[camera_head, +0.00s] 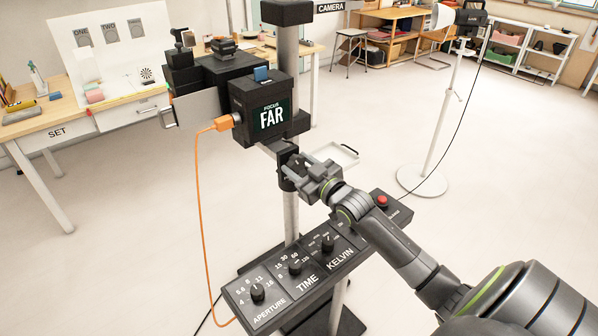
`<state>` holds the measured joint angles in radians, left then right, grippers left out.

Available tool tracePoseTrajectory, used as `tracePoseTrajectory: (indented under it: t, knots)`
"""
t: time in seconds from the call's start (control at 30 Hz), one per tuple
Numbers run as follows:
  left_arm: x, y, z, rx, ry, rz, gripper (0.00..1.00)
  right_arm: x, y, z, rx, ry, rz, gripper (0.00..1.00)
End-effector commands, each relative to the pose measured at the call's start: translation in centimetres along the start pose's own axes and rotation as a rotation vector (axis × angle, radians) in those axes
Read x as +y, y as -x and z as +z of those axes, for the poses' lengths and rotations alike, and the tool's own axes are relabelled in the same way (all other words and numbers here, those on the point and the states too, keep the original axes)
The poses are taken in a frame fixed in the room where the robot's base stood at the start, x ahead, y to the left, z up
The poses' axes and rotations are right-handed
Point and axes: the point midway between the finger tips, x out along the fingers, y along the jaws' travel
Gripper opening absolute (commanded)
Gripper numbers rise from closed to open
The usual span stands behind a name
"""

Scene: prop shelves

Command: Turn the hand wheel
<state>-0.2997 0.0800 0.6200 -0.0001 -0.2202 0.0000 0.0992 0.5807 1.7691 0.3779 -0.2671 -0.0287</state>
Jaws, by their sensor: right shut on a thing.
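A black camera (262,108) with a screen reading "FOCUS FAR" sits on a grey column (288,62). A black collar (281,150) is on the column just below the camera. My right gripper (300,171) reaches in from the lower right and is shut at this collar, on what appears to be the hand wheel. The fingers and wrist hide most of the wheel, so its angle cannot be told. My left gripper is not in view.
A control panel (290,270) with APERTURE, TIME and KELVIN knobs and a red button (382,201) lies below my right arm. An orange cable (199,190) hangs from the camera. A lamp stand (440,130) is at the right. Open floor surrounds the column.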

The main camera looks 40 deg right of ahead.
Motion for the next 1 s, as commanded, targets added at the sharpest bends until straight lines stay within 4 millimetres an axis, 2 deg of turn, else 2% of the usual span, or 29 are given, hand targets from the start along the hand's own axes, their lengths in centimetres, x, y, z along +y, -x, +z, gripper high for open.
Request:
tracePoseTrajectory:
  t: [0.03,0.4,0.7,1.0]
  knots:
    - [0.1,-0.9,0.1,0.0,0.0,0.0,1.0,-0.1,0.0,0.4,0.003,0.049,0.0,0.23]
    - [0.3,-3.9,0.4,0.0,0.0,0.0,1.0,0.1,0.0,0.3,0.001,0.393,0.0,0.23]
    - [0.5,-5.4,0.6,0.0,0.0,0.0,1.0,0.2,0.0,0.1,0.001,0.608,0.0,0.23]
    - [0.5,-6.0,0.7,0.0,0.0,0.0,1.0,0.3,0.0,0.1,-0.002,0.717,0.0,0.23]
